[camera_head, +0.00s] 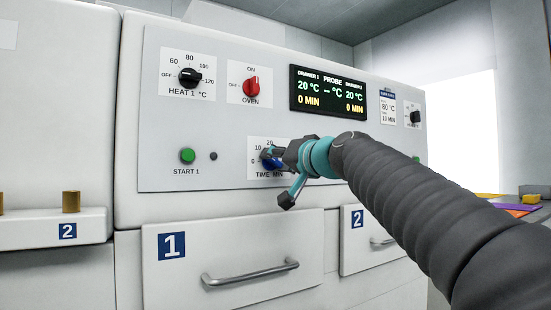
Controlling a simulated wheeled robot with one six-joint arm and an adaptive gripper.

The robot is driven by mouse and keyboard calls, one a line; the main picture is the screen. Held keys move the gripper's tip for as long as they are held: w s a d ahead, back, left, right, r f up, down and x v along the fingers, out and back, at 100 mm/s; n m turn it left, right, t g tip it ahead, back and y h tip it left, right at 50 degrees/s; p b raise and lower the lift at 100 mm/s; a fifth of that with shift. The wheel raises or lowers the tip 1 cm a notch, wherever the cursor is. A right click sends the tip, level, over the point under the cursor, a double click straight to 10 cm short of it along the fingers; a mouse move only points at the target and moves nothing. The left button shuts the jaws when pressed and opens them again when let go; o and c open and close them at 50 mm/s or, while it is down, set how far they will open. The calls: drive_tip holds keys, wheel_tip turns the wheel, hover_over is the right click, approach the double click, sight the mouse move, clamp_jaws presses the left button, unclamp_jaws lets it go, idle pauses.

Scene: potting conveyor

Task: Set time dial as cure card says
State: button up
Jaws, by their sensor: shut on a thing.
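The cure card (388,107) is on the panel right of the display and reads 80 °C and 10 MIN. The display (328,92) shows 20 °C and 0 MIN for both drawers.
The black heat 1 knob (190,77) and red oven knob (251,87) are above left. A green start 1 button (188,156) is left of the dial. The handle of drawer 1 (250,272) sticks out below. Another black knob (415,117) is at right.

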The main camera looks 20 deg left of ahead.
drive_tip(key=shift+f+m, duration=0.15)
drive_tip(key=shift+m, duration=1.05)
drive_tip(key=o, duration=1.1)
drive_tip(key=shift+w+d, duration=0.1)
drive_tip(key=shift+o, duration=0.2)
